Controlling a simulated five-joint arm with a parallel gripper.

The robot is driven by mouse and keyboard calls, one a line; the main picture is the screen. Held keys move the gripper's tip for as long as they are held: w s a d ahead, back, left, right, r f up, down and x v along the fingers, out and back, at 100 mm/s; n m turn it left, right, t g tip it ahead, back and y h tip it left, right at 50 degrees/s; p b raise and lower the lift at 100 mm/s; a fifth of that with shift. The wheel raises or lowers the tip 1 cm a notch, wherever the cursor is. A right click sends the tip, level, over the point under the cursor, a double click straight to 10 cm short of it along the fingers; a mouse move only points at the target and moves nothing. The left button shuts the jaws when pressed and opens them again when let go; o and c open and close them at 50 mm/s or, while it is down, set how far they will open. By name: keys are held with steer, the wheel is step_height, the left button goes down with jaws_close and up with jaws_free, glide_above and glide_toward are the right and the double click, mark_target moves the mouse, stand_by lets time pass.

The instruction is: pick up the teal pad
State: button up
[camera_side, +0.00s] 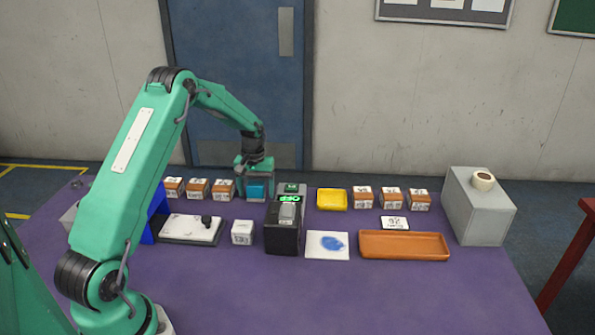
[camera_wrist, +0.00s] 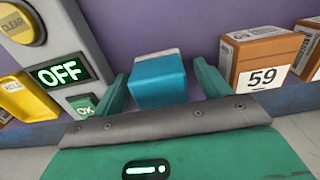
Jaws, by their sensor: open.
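The teal pad (camera_wrist: 160,80) is a small block with a pale far edge. In the wrist view it sits between my gripper's two green fingers, with purple surface showing around it. In the side view the teal pad (camera_side: 256,189) is at the back of the table, just left of the black scanner device. My gripper (camera_wrist: 160,88) is open, one finger on each side of the pad. I cannot tell whether either finger touches it. In the side view my gripper (camera_side: 254,178) reaches down over the pad and hides its upper part.
The scanner device (camera_side: 285,218) stands close to the right; its display reads OFF in the wrist view (camera_wrist: 63,74). A box marked 59 (camera_wrist: 265,62) is close to the pad's other side. A yellow tray (camera_side: 332,207) and an orange tray (camera_side: 405,254) lie right. The front table is clear.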

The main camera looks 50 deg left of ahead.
mark_target(256, 183)
steer(key=c, duration=1)
steer(key=shift+c, duration=0.3)
steer(key=shift+r, duration=0.15)
steer(key=shift+r, duration=0.5)
steer(key=r, duration=0.3)
steer(key=shift+d+r, duration=0.15)
steer(key=shift+d, duration=0.05)
steer(key=d+r, duration=0.6)
steer(key=d, duration=0.5)
steer(key=shift+s+d+r, duration=0.15)
steer(key=shift+s+r, duration=0.05)
steer(key=shift+r, duration=0.05)
